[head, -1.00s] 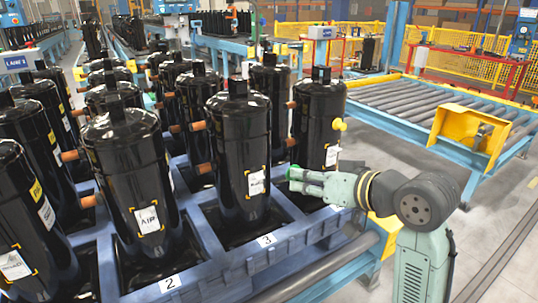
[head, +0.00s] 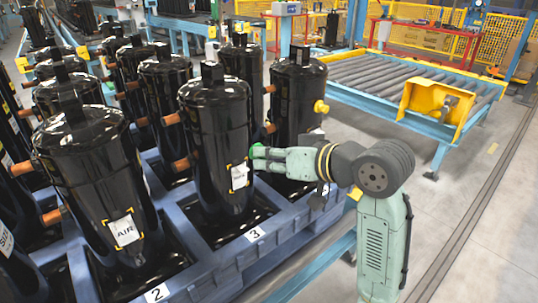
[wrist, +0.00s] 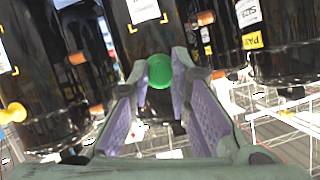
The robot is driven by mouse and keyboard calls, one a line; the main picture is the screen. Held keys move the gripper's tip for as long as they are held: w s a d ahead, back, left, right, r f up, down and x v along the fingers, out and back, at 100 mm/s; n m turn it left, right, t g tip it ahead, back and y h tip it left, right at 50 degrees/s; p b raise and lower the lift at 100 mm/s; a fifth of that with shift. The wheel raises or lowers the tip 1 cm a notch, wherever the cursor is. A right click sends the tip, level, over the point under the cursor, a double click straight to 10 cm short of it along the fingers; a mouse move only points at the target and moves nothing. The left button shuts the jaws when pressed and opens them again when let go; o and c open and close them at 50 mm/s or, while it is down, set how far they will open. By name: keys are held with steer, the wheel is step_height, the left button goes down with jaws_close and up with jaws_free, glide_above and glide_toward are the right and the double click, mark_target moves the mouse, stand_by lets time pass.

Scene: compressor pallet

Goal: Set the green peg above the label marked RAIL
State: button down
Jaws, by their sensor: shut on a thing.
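My gripper (head: 264,155) is shut on the green peg (head: 257,151). The peg's round green end shows between the lilac fingers in the wrist view (wrist: 159,72). The gripper points left, beside a black compressor (head: 216,130) at the pallet's near edge. That compressor has a white label (head: 238,177) with yellow corner marks; its word is too small to read for certain. The peg is level with or slightly above the label, to its right. Whether it touches the compressor is unclear. The nearer compressor's label (head: 124,230) reads AIR.
Several black compressors with copper stubs stand in the blue pallet (head: 203,269), which has number plates 2 (head: 157,292) and 3 (head: 255,234). The compressor behind my gripper carries a yellow peg (head: 321,106). A roller conveyor (head: 390,78) stands behind; the floor at right is clear.

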mark_target(258, 144)
steer(key=shift+w+a, duration=0.9)
steer(key=shift+w, duration=0.25)
steer(key=shift+w+a, duration=0.85)
steer(key=shift+w, duration=0.25)
steer(key=shift+w+a+p, duration=0.4)
steer(key=shift+w+p, duration=0.15)
steer(key=shift+p, duration=0.15)
stand_by(1.0)
steer(key=c, duration=1.4)
jaws_free()
